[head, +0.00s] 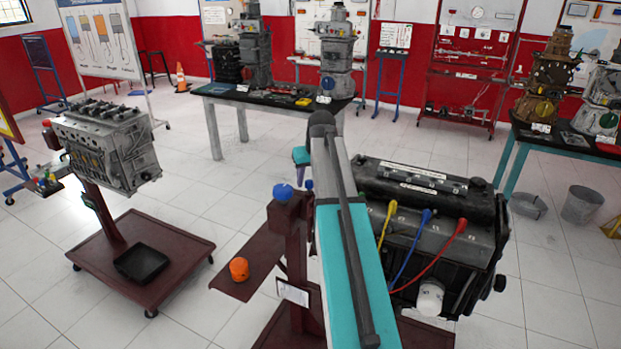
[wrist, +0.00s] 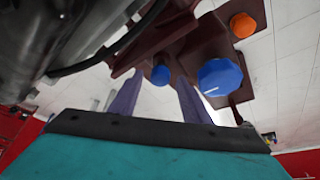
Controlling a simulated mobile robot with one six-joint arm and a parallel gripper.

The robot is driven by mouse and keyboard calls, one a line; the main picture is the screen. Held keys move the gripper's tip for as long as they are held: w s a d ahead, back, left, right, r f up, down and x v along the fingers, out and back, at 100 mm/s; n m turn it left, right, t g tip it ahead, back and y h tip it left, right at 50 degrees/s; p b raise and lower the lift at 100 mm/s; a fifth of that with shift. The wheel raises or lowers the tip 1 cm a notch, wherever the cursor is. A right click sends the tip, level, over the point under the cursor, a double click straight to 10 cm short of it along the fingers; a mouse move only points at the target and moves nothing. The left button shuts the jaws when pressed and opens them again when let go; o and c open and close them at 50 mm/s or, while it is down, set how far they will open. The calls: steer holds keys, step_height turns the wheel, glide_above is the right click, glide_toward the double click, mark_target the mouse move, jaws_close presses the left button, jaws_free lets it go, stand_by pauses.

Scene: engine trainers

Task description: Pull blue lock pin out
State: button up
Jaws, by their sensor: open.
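Two blue parts show on the dark red engine stand (head: 301,240). One is a large faceted blue knob (head: 283,192) on top of the post, also in the wrist view (wrist: 219,77). The other is a smaller round blue pin head (head: 309,184) just right of it, also in the wrist view (wrist: 160,74); it looks like the lock pin. In the wrist view, my gripper (wrist: 159,80) is open and empty, its two fingers pointing towards the small blue head, which appears between the tips. I cannot tell the remaining distance. My arm hides part of the stand in the head view.
A dark engine (head: 430,215) with yellow, blue and red leads stands close right of my arm. An orange knob (head: 239,269) sits on the stand's left plate, also in the wrist view (wrist: 243,25). Another engine stand (head: 140,262) is at left; floor lies between.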

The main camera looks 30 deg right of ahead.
mark_target(310, 182)
jaws_close()
steer(key=shift+w+r+p, duration=0.15)
steer(key=shift+r+p, duration=0.55)
steer(key=shift+r, duration=1.55)
jaws_free()
steer(key=shift+r, duration=0.1)
steer(key=b+v, duration=0.3)
steer(key=v, duration=1)
steer(key=shift+r+b, duration=0.25)
steer(key=shift+b, duration=0.05)
